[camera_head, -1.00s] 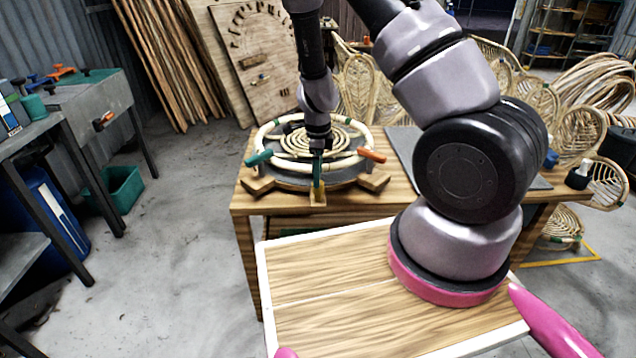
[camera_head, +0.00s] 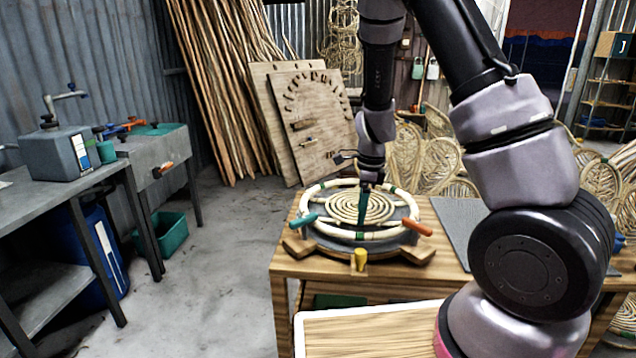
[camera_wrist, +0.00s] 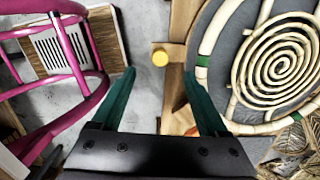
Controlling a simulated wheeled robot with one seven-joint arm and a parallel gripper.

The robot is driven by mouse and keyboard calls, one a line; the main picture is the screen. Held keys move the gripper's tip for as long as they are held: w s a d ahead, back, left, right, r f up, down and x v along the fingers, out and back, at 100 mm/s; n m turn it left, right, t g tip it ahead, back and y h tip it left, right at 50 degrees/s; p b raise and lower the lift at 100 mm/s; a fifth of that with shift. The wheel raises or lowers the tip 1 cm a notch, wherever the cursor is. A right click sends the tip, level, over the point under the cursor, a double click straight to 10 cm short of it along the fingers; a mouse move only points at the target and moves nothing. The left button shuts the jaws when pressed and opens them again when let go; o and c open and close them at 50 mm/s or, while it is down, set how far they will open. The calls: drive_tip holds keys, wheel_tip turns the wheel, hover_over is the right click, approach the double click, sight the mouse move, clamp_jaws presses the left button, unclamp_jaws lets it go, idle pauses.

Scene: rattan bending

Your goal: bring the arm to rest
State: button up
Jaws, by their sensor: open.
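My gripper (camera_head: 361,208) hangs pointing down in front of the round bending jig (camera_head: 330,231) in the head view. In the wrist view my gripper (camera_wrist: 160,85) shows two green fingers spread apart with nothing between them. A small yellow peg (camera_head: 360,259) stands at the front of the jig, below the fingertips and apart from them. The peg also shows in the wrist view (camera_wrist: 160,57), ahead of the gap between the fingers. A pale rattan ring with a flat spiral (camera_head: 385,207) lies on the jig.
The jig stands on a wooden bench (camera_head: 285,267), with an orange-handled clamp (camera_head: 416,226) and a teal-handled clamp (camera_head: 303,220) on its rim. A grey mat (camera_head: 455,225) lies right of it. A sink unit (camera_head: 155,148) stands left, with clear floor between.

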drive_tip(key=s+d+r+n+t+y, duration=0.1)
drive_tip(key=s+r+n+t, duration=0.2)
drive_tip(key=r, duration=0.8)
drive_tip(key=s+d+r+n+y, duration=0.1)
drive_tip(key=s+r+n+y, duration=0.15)
drive_tip(key=r+n, duration=0.6)
drive_tip(key=s+d+r+n+t+h, duration=0.1)
drive_tip(key=s+d+r+n+t, duration=0.1)
drive_tip(key=s+r, duration=0.4)
drive_tip(key=s+d+r+n+t+h, duration=0.1)
drive_tip(key=s+d+r+n+t, duration=0.1)
drive_tip(key=s+r, duration=0.5)
drive_tip(key=shift+s+r+n, duration=0.2)
drive_tip(key=shift+s+n, duration=0.05)
drive_tip(key=shift+n, duration=0.3)
drive_tip(key=shift+h, duration=0.25)
drive_tip(key=shift+c, duration=0.4)
